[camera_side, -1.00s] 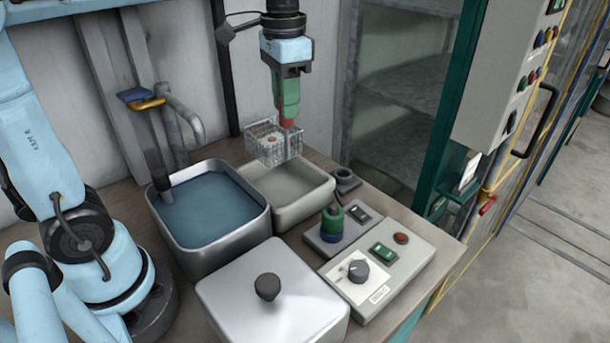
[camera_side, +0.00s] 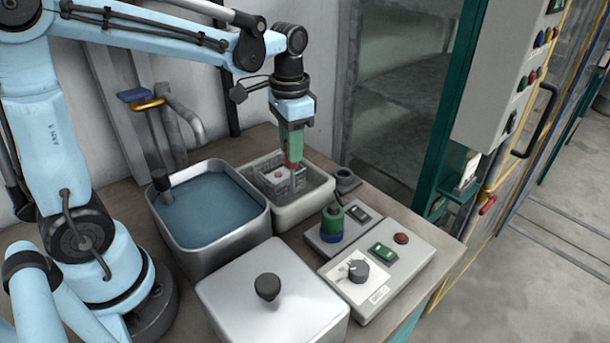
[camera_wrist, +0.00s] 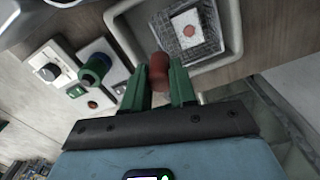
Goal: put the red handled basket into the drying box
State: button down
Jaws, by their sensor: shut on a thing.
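The wire basket (camera_side: 277,181) is inside the pale rectangular tray (camera_side: 318,196), with a light piece marked with a red dot in it. My gripper (camera_side: 292,163) points down over the basket's right side and is shut on its red handle. In the wrist view the red handle (camera_wrist: 158,70) sits between the green fingers of my gripper (camera_wrist: 160,85). The basket (camera_wrist: 187,30) lies beyond them, inside the tray's rim (camera_wrist: 228,22). I cannot tell whether the basket touches the tray's floor. The drying box cannot be made out for certain.
A metal tank of blue liquid (camera_side: 212,205) stands left of the tray. A lidded box (camera_side: 272,300) with a dark knob is in front. A control box (camera_side: 378,268) and a green-blue cylinder (camera_side: 332,223) stand right. A shelved cabinet (camera_side: 400,95) is behind at right.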

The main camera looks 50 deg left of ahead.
jog(key=shift+f, duration=0.4)
jog(key=c, duration=0.9)
grip_release()
notch_tip(320, 180, up, 12)
jog(key=s+d+f+n+t, duration=0.2)
jog(key=s+f+n+t, duration=0.1)
jog(key=s+f+t, duration=0.4)
notch_tip(320, 180, down, 3)
jog(key=shift+s+d+f, duration=0.1)
jog(key=shift+s+d, duration=0.2)
